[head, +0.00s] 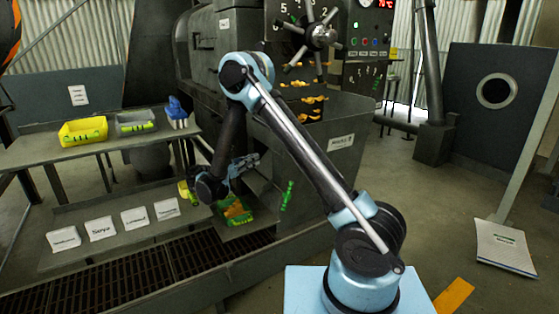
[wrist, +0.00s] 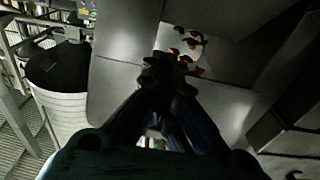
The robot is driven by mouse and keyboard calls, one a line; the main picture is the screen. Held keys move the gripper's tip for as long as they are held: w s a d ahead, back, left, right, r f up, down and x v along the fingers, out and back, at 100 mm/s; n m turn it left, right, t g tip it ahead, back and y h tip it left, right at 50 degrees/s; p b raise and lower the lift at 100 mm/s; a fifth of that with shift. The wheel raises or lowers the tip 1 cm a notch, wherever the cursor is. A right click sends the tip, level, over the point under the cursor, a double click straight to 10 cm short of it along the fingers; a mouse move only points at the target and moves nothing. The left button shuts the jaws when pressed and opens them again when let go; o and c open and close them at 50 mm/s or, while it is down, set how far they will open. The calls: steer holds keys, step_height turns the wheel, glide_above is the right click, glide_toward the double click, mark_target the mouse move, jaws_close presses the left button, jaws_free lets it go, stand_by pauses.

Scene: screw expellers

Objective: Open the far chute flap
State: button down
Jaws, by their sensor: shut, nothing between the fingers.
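The screw expeller (head: 224,50) is a big dark grey machine at the centre of the head view, with a spoked handwheel (head: 319,37). My gripper (head: 254,160) is at its lower front, left of my forearm, pointing right. In the wrist view my gripper (wrist: 172,62) is shut and empty, its tips in front of grey metal panels (wrist: 123,60). Orange pieces (wrist: 190,38) lie just beyond the tips. I cannot tell whether the tips touch metal. I cannot single out the far chute flap or tell whether it is open.
A green tray (head: 222,207) with orange pieces sits below my gripper. A left bench holds a yellow bin (head: 83,131) and a grey bin (head: 136,122); labelled cards lie on its lower shelf. A dark round container (wrist: 60,75) stands left in the wrist view.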

glide_above(280, 171)
steer(key=v, duration=0.2)
steer(key=shift+w+d+f, duration=0.3)
steer(key=shift+w+f, duration=0.05)
steer(key=shift+w+d+f, duration=0.35)
steer(key=shift+d+f, duration=0.15)
